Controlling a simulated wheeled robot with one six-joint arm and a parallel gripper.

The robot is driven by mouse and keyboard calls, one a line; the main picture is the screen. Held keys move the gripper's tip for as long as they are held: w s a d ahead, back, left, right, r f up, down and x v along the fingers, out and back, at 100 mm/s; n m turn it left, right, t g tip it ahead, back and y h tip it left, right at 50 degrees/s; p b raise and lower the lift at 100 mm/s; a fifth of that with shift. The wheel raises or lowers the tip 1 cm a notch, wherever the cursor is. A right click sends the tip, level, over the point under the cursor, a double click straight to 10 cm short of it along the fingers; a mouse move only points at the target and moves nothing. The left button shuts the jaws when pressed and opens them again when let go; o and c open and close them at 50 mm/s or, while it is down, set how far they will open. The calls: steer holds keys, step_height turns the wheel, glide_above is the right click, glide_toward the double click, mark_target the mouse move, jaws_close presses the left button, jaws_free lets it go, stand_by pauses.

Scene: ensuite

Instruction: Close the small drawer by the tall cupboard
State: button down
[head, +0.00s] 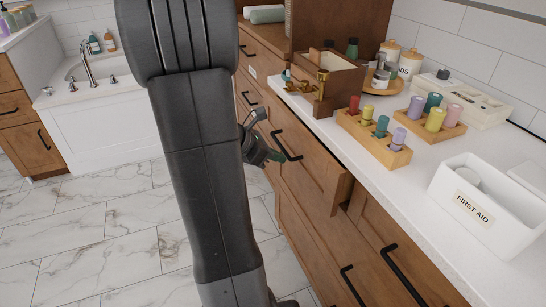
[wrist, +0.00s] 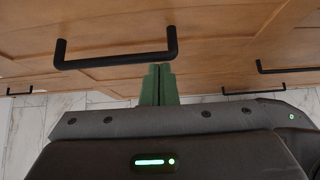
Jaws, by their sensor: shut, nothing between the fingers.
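A wooden drawer front (head: 312,166) with a black bar handle (head: 287,146) is in the counter's row of fronts in the head view. It appears to stand out from the fronts beside it, with its right edge showing. A tall brown wooden unit (head: 345,24) rises at the back. My gripper (head: 272,155) is beside the handle, on the aisle side. In the wrist view my green fingers (wrist: 158,70) are shut and empty. Their tips are just under a black handle (wrist: 115,61) on a wooden front (wrist: 215,45); contact cannot be told.
The white counter (head: 395,178) carries wooden holders with coloured rolls (head: 372,135), a white first aid box (head: 485,205) and a wooden caddy (head: 335,92). Other black handles (head: 405,275) stick out lower down. The marble floor (head: 100,235) on the left is clear.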

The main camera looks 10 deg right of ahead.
mark_target(300, 154)
steer(key=d, duration=0.2)
steer(key=w+d, duration=0.1)
steer(key=d, duration=0.1)
steer(key=shift+d, duration=0.4)
steer(key=shift+r, duration=0.1)
steer(key=shift+a, duration=0.1)
